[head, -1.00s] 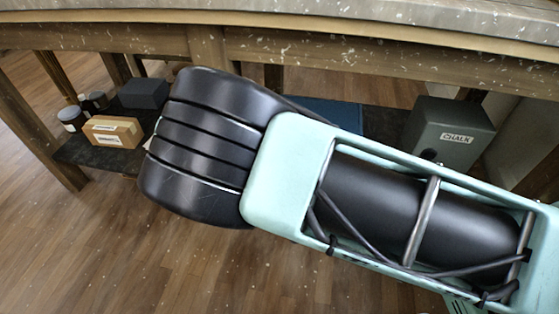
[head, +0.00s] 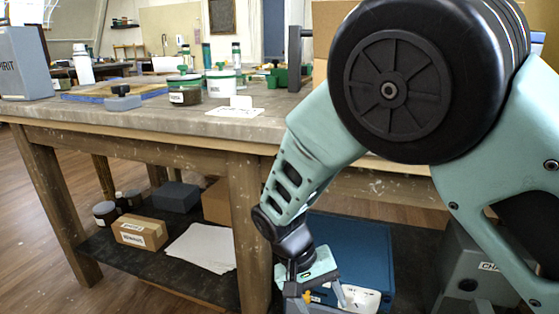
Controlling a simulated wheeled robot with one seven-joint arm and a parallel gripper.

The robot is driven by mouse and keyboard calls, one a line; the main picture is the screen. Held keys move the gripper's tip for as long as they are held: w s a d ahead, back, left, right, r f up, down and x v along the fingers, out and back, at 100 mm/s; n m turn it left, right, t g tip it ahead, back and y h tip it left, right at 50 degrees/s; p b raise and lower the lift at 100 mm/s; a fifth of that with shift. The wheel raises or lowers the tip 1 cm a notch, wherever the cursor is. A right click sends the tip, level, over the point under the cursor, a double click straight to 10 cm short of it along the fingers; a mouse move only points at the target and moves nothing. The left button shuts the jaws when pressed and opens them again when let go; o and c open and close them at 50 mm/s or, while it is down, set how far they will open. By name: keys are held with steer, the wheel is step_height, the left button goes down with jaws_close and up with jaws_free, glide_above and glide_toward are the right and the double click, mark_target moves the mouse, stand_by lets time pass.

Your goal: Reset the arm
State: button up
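My arm fills the right half of the head view and bends down in front of the workbench (head: 215,128). My gripper (head: 312,290) points down at the bottom edge, in front of the blue box (head: 365,250) on the lower shelf. Its fingertips are hard to make out, and I cannot tell whether it is open or shut. A small white piece (head: 360,298) shows beside it; I cannot tell whether they touch.
The lower shelf (head: 160,270) holds a cardboard box (head: 139,233), jars (head: 104,213), white paper (head: 203,247) and a dark chalk box (head: 465,270). Floor at left is clear.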

steer(key=s+d+r+n+t+y, duration=0.1)
steer(key=s+d+r+n+y, duration=0.2)
steer(key=s+r, duration=0.5)
steer(key=s+d+r+n+t+y, duration=0.1)
steer(key=s+d+r+n+y, duration=0.25)
steer(key=s+r, duration=0.45)
step_height(320, 180, up, 26)
steer(key=s+p, duration=0.1)
steer(key=p, duration=2.7)
steer(key=shift+s+a+h, duration=0.25)
steer(key=shift+a+h, duration=0.05)
steer(key=shift+h, duration=0.15)
